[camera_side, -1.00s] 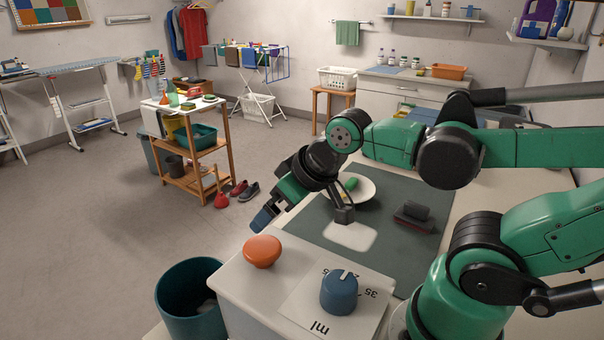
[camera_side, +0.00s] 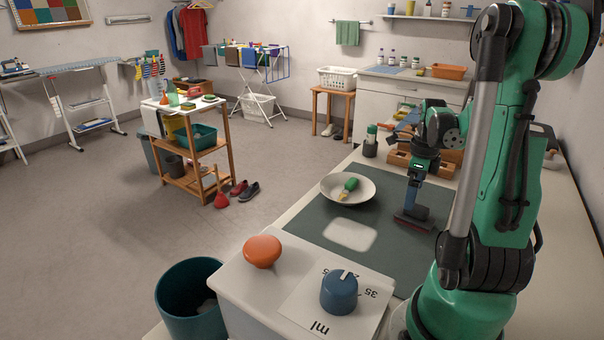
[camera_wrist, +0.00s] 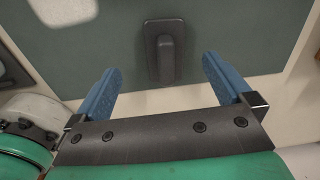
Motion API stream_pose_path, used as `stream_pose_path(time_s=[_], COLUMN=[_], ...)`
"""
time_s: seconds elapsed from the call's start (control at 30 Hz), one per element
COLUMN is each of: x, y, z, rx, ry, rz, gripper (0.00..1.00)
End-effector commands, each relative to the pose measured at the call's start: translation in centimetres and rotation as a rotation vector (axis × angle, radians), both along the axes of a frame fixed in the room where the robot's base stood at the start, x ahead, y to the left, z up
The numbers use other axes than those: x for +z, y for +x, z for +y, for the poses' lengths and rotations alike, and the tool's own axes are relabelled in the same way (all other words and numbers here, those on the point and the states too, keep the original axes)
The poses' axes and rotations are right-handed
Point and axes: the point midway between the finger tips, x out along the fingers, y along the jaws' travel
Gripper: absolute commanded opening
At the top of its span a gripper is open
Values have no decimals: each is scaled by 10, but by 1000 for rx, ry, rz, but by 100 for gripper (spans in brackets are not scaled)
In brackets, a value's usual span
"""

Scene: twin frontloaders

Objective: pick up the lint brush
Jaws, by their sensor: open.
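The lint brush is a dark block with a raised handle and a reddish base (camera_side: 411,221). It lies on the right part of the grey-green mat (camera_side: 313,224). In the wrist view the brush (camera_wrist: 164,52) lies ahead of the fingers, roughly centred between them, with its long handle pointing toward me. My gripper (camera_side: 412,200) points down over the brush, and the blue fingers hide part of its handle in the side view. In the wrist view my gripper (camera_wrist: 160,66) has its two blue fingers wide apart with nothing between them. Contact with the brush cannot be told.
A white bowl (camera_side: 329,190) with a green-handled brush (camera_side: 348,187) stands left of my gripper. A white box with an orange knob (camera_side: 262,251) and blue dial (camera_side: 339,292) is in front.

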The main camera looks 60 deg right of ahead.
Motion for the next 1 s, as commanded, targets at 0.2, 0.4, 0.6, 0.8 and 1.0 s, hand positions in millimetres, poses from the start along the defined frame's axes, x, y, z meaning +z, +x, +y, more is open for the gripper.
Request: stream_pose_path(time_s=[0.2,0.4,0.6,0.8,1.0], x=[-14,-38,-56,-61,-61], y=[-13,-12,-12,-12,-12], z=[-7,-6,-6,-6,-6], rx=[-139,-135,-133,-132,-132], ry=[24,23,22,22,22], rz=[9,8,8,8,8], gripper=[99,99,99,99,91])
